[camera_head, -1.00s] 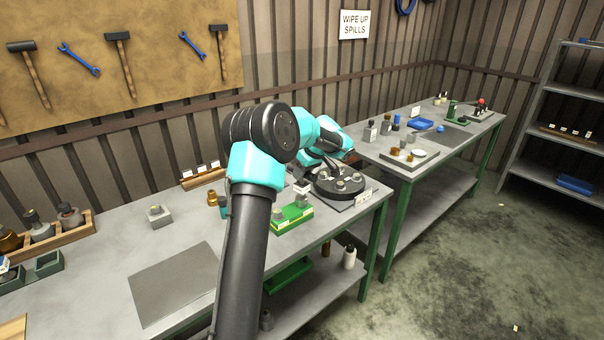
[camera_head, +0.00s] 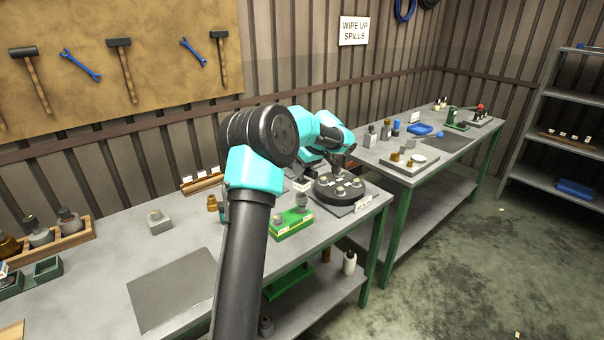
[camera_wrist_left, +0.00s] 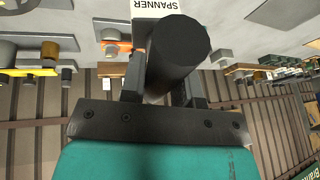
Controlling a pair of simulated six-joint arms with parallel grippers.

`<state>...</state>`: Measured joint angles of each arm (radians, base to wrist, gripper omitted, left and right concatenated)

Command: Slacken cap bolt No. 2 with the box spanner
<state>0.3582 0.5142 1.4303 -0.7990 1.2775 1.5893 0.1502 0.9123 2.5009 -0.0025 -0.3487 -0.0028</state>
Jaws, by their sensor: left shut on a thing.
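The black round fixture (camera_head: 327,194) with several pale cap bolts on top sits near the right end of the near bench. I cannot read which bolt is No. 2. My left gripper (camera_head: 338,168) is over the back of this fixture. In the left wrist view my left gripper (camera_wrist_left: 160,92) is shut on a dark cylinder, the box spanner (camera_wrist_left: 178,62), held between its two fingers. Whether the spanner's far end touches a bolt is hidden. My right gripper is not in view.
A green tray (camera_head: 291,229) with grey parts lies left of the fixture. A white label card (camera_head: 363,203) stands at its front right. A "SPANNER" card (camera_wrist_left: 157,6) shows in the wrist view. A grey mat (camera_head: 172,290) leaves free room at front left.

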